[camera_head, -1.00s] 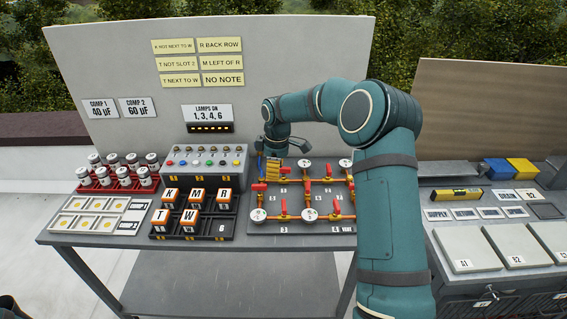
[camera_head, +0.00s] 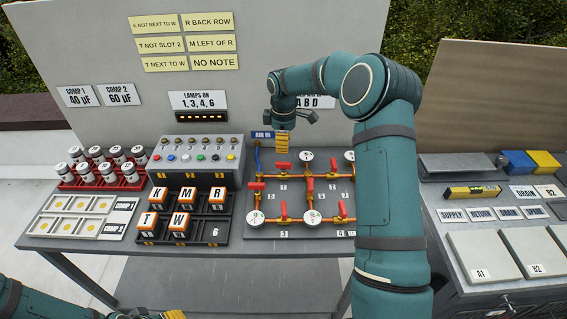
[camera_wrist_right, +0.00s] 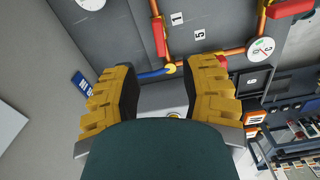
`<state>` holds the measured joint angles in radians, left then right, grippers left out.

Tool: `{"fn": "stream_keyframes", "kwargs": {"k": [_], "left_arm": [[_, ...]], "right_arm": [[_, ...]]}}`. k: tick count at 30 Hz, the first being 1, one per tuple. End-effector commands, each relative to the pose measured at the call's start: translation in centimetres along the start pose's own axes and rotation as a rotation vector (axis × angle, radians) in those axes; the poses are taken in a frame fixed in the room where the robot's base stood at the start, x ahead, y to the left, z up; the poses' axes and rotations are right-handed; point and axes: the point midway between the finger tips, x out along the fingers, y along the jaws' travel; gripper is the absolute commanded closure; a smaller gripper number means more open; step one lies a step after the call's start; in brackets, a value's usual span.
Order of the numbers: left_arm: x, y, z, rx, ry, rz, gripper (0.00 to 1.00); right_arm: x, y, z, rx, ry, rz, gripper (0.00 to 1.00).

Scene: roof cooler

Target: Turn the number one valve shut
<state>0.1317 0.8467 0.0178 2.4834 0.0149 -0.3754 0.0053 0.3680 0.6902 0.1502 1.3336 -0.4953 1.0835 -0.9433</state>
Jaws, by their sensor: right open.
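The number one valve has a red lever handle (camera_wrist_right: 159,35) beside a "1" tag (camera_wrist_right: 177,18) in the right wrist view. The handle appears to lie along its copper pipe. It sits on the grey valve panel (camera_head: 335,216); in the head view my right gripper hides or crowds that spot. My right gripper (camera_head: 282,145) hangs fingers-down over the panel's back left part. In the right wrist view its yellow fingers (camera_wrist_right: 163,75) are apart with nothing between them, and the handle is beyond the tips, not touched. My left gripper (camera_head: 172,314) barely shows at the bottom edge; its jaws are cut off.
Other red-handled valves (camera_head: 284,211) and round gauges (camera_head: 256,218) crowd the panel. A blue hose (camera_head: 258,158) joins the pipes near the "AIR IN" sign. A lettered block tray (camera_head: 215,229) and button box (camera_head: 196,146) stand close left. My right arm covers the panel's right side.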

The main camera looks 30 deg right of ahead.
Motion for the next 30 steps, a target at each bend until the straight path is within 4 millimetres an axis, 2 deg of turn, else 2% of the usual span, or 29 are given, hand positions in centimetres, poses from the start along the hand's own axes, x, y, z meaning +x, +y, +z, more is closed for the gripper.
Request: {"fn": "stream_keyframes", "kwargs": {"k": [3, 12, 18, 28, 30], "left_arm": [[0.2, -0.1, 0.0, 0.000, 0.000, 0.000, 0.56], [0.5, -0.1, 0.0, 0.000, 0.000, -0.001, 0.56], [0.6, -0.2, 0.0, 0.000, 0.001, -0.001, 0.56], [0.6, -0.2, 0.0, 0.001, 0.001, -0.001, 0.56], [0.6, -0.2, 0.1, 0.001, 0.001, -0.001, 0.56]], "right_arm": [[2.7, -0.1, 0.1, 0.001, -0.002, -0.004, 0.56], [7.6, -0.1, 0.0, 0.001, -0.001, -0.003, 0.56], [8.9, 0.0, 0.1, 0.001, 0.000, -0.001, 0.56], [9.1, 0.0, 0.0, 0.001, 0.000, 0.000, 0.57], [9.1, 0.0, 0.0, 0.001, 0.000, 0.000, 0.82]]}}
